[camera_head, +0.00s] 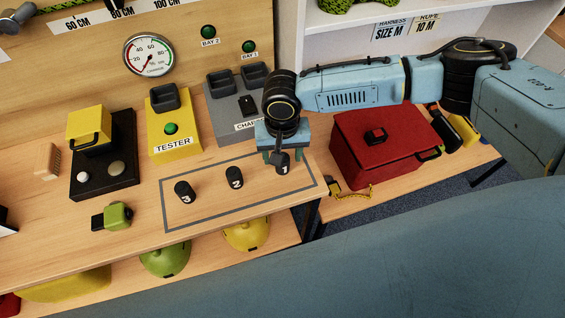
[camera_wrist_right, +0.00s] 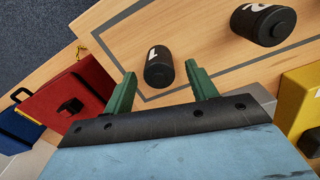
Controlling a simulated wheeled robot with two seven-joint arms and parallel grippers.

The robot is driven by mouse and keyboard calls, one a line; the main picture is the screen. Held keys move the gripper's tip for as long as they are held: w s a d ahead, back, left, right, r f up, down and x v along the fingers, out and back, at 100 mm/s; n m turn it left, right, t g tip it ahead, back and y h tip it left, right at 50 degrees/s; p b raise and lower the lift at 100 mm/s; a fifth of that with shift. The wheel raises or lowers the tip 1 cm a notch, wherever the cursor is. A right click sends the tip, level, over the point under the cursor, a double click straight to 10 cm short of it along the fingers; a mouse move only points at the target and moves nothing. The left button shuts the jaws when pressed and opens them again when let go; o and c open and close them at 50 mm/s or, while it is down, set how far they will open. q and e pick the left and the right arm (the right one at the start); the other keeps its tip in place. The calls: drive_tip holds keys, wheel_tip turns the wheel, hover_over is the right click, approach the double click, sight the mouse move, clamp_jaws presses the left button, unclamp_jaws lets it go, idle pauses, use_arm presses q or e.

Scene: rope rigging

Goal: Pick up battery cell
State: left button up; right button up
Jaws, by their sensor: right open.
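Three black battery cells with white numbers stand in a grey outlined rectangle on the wooden bench: cell 3 (camera_head: 184,192), cell 2 (camera_head: 234,178) and cell 1 (camera_head: 282,163). My right gripper (camera_head: 284,155) is above the bench at cell 1, coming from the right. In the right wrist view, cell 1 (camera_wrist_right: 159,68) lies just beyond and between the two green fingertips of the right gripper (camera_wrist_right: 160,82), which are spread apart and empty. Cell 2 (camera_wrist_right: 263,24) shows at upper right there. My left gripper is not in view.
Behind the cells stand a yellow tester (camera_head: 172,125) and a grey charger (camera_head: 226,121). A red case (camera_head: 375,150) is right of the bench. A green and black device (camera_head: 113,215) is at left. Helmets (camera_head: 166,260) sit on the shelf below.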

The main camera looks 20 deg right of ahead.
wheel_tip(320, 180, down, 3)
drive_tip(key=shift+r, duration=0.2)
drive_tip(key=shift+f, duration=0.2)
drive_tip(key=c, duration=1.1)
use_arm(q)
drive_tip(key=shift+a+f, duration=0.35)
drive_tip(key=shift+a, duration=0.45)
use_arm(e)
drive_tip(key=shift+r, duration=0.1)
